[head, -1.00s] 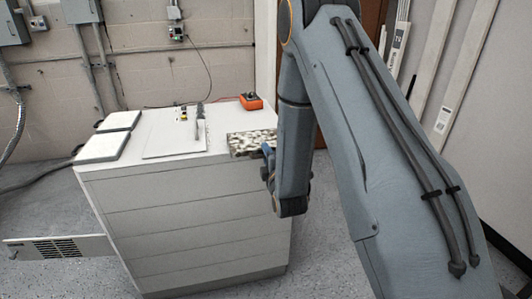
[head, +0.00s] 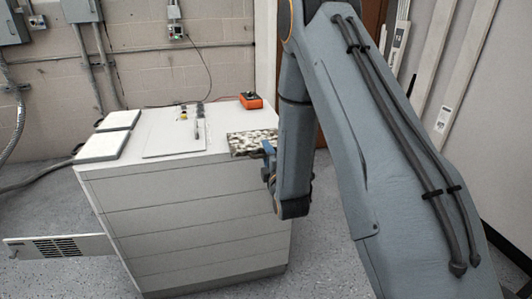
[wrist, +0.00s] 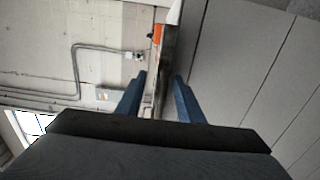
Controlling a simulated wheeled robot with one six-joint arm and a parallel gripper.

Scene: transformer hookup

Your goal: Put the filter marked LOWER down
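A flat, mottled black-and-white slab, apparently the filter (head: 252,143), shows at the right end of the white cabinet top in the head view. No LOWER marking can be read on it. My gripper (head: 268,150) is at its right end, with blue fingers on the slab. In the wrist view, the slab shows edge-on as a thin strip (wrist: 161,82) between the two blue fingers of my gripper (wrist: 160,76). The fingers look shut on it. I cannot tell whether its underside touches the cabinet top. My arm hides what lies to its right.
The white cabinet (head: 190,215) carries two pale pads (head: 108,145), a thin white plate (head: 172,143) with small tools, and an orange meter (head: 251,101). A louvred panel (head: 58,247) sticks out low at left. Long strips (head: 452,95) lean against the right wall.

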